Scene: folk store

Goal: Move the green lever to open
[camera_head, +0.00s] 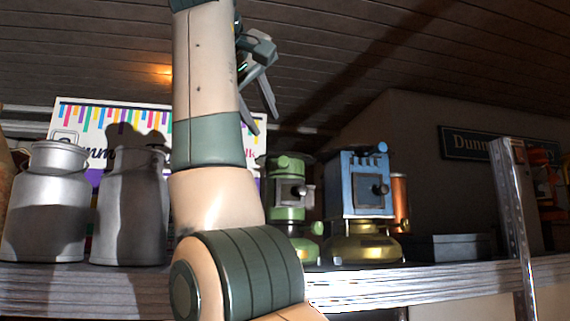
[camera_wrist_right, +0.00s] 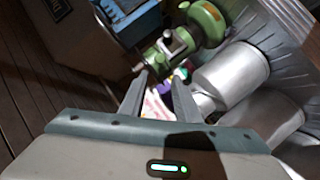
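A green metal machine (camera_head: 289,208) with a grey square front part stands on the shelf, partly behind my right arm. It also shows in the right wrist view (camera_wrist_right: 207,24), tilted, beyond the fingers. Green parts stick out from it, but I cannot tell for sure which is the lever. My right gripper (camera_head: 263,122) is raised above and to the left of the machine in the head view. In the right wrist view its two fingers (camera_wrist_right: 160,77) are apart with nothing held between them. My left gripper is not in view.
A blue machine (camera_head: 362,186) on a brass base stands right of the green one. Two grey metal cans (camera_head: 43,215) stand at left before a colourful sign (camera_head: 90,110). A dark flat box (camera_head: 450,247) and a metal post (camera_head: 513,215) are at right.

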